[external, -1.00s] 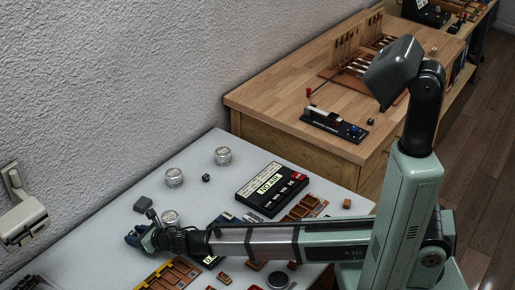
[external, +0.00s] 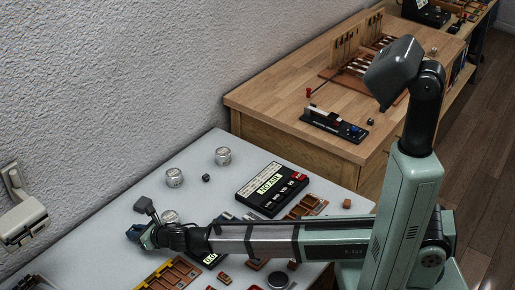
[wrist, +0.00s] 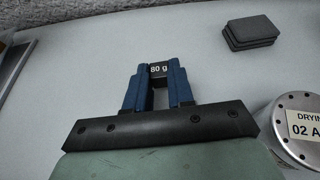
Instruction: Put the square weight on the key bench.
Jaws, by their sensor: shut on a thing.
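My gripper (wrist: 160,88) has blue fingers shut on a small dark square weight (wrist: 158,70) marked "80 g". In the external view my gripper (external: 133,232) is over the left part of the white table (external: 120,205), and the weight cannot be made out there. I cannot tell how high it is above the table. The wooden bench (external: 270,92) stands behind at the right, with a piano key model (external: 365,62) and a small black device (external: 335,124) on it.
A grey stacked block (wrist: 250,32) lies right of the gripper, with a labelled tin (wrist: 300,130) nearer. Tins (external: 174,177) (external: 223,156), a small black cube (external: 206,178), a black display box (external: 271,189) and wooden trays (external: 168,275) share the table. A small dark block (external: 370,122) lies on the bench.

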